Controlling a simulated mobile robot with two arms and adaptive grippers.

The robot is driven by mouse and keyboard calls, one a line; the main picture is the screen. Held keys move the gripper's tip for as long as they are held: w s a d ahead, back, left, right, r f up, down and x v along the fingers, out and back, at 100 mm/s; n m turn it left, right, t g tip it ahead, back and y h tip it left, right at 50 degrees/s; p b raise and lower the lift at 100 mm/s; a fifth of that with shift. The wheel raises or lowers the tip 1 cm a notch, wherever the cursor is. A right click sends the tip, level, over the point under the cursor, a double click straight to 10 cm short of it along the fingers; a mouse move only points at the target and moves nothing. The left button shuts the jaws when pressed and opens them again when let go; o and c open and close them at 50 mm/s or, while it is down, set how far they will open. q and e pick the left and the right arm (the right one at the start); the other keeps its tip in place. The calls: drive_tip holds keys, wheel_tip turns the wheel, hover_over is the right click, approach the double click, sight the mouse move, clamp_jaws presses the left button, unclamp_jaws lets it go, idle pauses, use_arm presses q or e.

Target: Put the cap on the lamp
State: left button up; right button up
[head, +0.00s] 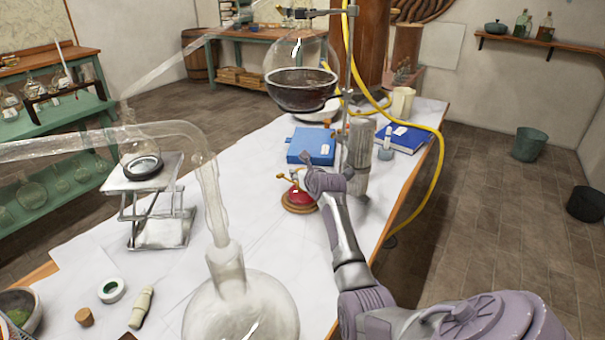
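The lamp (299,199) is a small red vessel with a round brass-brown base, upright on the white-covered table (262,165). Small brass parts (290,175) stick up at its top and to its left; I cannot tell whether one of them is the cap. My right arm reaches in from the lower right, and its end (314,178) is just right of and above the lamp, partly overlapping it in the picture. I cannot make out its fingers clearly, or whether it touches anything. My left gripper is not in view.
Large glass vessel (240,305) stands in front. A jack stand (160,225) holds a round flask at left. A yellow hose (437,170) drapes over the right edge.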

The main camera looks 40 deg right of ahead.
drive_tip(key=shift+p, duration=0.45)
drive_tip(key=shift+f+p, duration=0.4)
drive_tip(key=shift+f, duration=0.25)
idle(1.1)
drive_tip(key=o, duration=1.2)
drive_tip(key=shift+s+a, duration=0.1)
drive_tip(key=shift+s, duration=0.05)
drive_tip(key=v, duration=1.1)
drive_tip(key=shift+s, duration=0.35)
drive_tip(key=shift+a+r, duration=0.1)
drive_tip(key=shift+r, duration=0.05)
